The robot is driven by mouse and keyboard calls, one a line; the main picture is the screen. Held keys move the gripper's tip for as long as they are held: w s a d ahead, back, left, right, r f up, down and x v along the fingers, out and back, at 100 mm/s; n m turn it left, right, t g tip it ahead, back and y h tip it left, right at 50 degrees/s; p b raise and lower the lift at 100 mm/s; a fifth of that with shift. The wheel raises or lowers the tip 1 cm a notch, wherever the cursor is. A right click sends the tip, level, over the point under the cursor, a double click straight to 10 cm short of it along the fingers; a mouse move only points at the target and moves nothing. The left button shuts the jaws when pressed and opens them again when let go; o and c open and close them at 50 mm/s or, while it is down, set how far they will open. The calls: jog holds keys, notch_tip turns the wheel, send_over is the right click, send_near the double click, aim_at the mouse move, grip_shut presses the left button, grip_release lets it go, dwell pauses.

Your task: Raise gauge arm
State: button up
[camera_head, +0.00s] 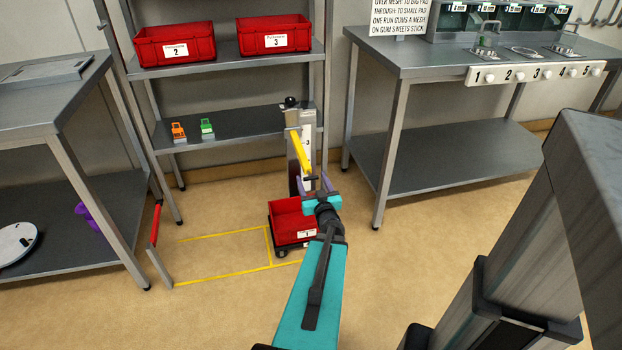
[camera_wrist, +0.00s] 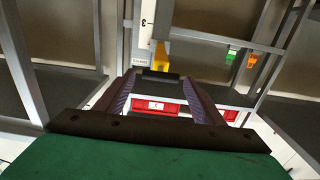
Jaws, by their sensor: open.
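The yellow gauge arm (camera_head: 301,152) slants down and right from a grey post (camera_head: 293,165) with a white number plate, beside the shelf rack. A dark crossbar (camera_head: 311,178) is at its lower end. In the wrist view, the yellow arm (camera_wrist: 161,57) appears beyond the dark crossbar (camera_wrist: 159,76). My gripper (camera_head: 313,183) is open around or just short of the crossbar; its purple fingers show either side of it in the wrist view (camera_wrist: 158,88). I cannot tell whether they touch it.
A red bin (camera_head: 292,222) sits on a low dark base beneath my gripper. Yellow floor lines (camera_head: 225,257) lie to its left. The rack (camera_head: 228,126) holds orange and green items and two red bins above. A steel table (camera_head: 440,155) stands right. A red-handled lever (camera_head: 156,222) stands left.

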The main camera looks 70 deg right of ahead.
jog(key=p+v, duration=0.9)
jog(key=v, duration=0.2)
jog(key=shift+s+a, duration=0.25)
dwell(0.4)
jog(key=shift+w, duration=0.15)
dwell(0.4)
